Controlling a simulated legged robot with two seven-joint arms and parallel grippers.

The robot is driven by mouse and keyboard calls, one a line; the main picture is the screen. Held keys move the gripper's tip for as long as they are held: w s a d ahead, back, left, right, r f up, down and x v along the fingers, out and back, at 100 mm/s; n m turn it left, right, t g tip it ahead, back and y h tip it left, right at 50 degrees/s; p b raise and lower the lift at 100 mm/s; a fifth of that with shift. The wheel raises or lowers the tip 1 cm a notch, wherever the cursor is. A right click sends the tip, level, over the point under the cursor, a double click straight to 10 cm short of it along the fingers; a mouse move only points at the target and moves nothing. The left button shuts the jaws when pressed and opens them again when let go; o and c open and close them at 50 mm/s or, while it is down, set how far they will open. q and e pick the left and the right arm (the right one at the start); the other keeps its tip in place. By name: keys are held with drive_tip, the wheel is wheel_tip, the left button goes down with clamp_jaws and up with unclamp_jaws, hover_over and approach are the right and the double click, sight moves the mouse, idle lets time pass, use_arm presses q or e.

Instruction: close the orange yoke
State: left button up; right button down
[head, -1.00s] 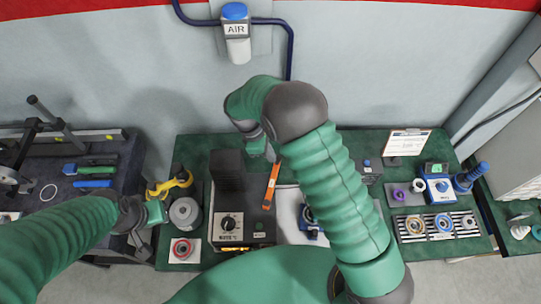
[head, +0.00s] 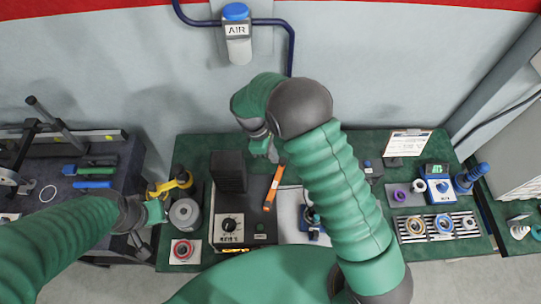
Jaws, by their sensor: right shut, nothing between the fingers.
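The orange yoke (head: 273,188) shows as a slim orange bar. It lies slanted along the right side of a black unit with a dial (head: 229,224). My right gripper (head: 266,153) is just above and left of the yoke's far end. It is shut with nothing in it, small in view and partly hidden by its own wrist. I cannot tell whether it touches the yoke. My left gripper (head: 143,240) hangs at the left edge of the green bench, away from the yoke; its fingers are too unclear to read.
A yellow-and-black tool (head: 170,185) and a grey round part (head: 184,213) stand left of the black unit. My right arm covers the bench right of the yoke. A striped rack (head: 440,226) holds rings farther right.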

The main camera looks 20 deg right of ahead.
drive_tip(key=s+d+m+g+y+p, duration=0.2)
drive_tip(key=s+d+m, duration=0.6)
drive_tip(key=s+m, duration=0.5)
drive_tip(key=shift+s+d+f+m+y+p, duration=0.15)
drive_tip(key=shift+s+f+m+y+p, duration=0.15)
drive_tip(key=shift+s+y+p, duration=0.45)
drive_tip(key=shift+w, duration=0.15)
